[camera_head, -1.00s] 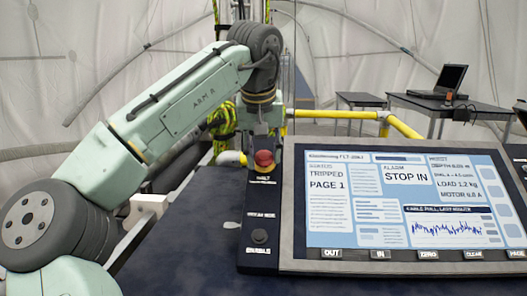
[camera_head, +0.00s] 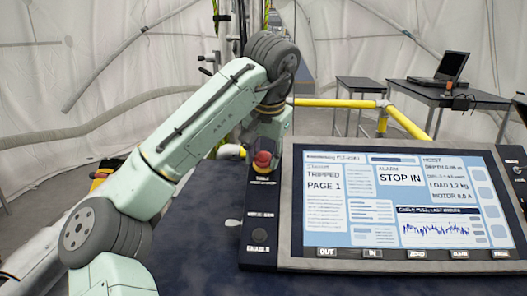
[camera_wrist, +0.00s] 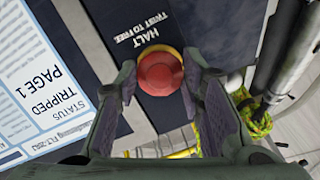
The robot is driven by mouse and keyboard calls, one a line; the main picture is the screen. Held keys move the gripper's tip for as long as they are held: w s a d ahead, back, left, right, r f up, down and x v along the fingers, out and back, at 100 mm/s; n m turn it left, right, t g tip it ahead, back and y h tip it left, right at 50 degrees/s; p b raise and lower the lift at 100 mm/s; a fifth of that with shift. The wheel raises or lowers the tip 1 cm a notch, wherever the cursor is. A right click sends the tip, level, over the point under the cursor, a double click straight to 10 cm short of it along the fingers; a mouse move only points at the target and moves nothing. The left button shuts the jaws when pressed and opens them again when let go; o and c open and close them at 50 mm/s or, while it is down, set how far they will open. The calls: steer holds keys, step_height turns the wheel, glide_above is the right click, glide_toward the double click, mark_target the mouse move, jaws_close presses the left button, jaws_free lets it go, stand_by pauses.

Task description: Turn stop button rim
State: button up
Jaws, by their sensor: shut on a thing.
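The red stop button (camera_head: 263,160) sits on the dark strip at the left of the screen console. In the wrist view, the round red button (camera_wrist: 160,76) has a thin yellow rim (camera_wrist: 172,52) around it. Beside it the panel reads "HALT TWIST TO FREE". My gripper (camera_wrist: 159,70) has one finger on each side of the button and is shut on its rim. The fingers hide the sides of the rim. In the head view my wrist stands just behind the button, and the fingertips are hard to make out.
The console screen (camera_head: 400,195) shows "TRIPPED PAGE 1" and "STOP IN". A small lever (camera_head: 233,223) sticks out at the console's left edge. A yellow rail (camera_head: 335,103) runs behind. A table (camera_head: 440,90) with a laptop (camera_head: 446,70) stands at the back right.

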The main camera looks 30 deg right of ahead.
stand_by(0.4)
steer(key=o, duration=1.2)
steer(key=v, duration=1.2)
steer(key=shift+w, duration=0.1)
steer(key=shift+f, duration=0.1)
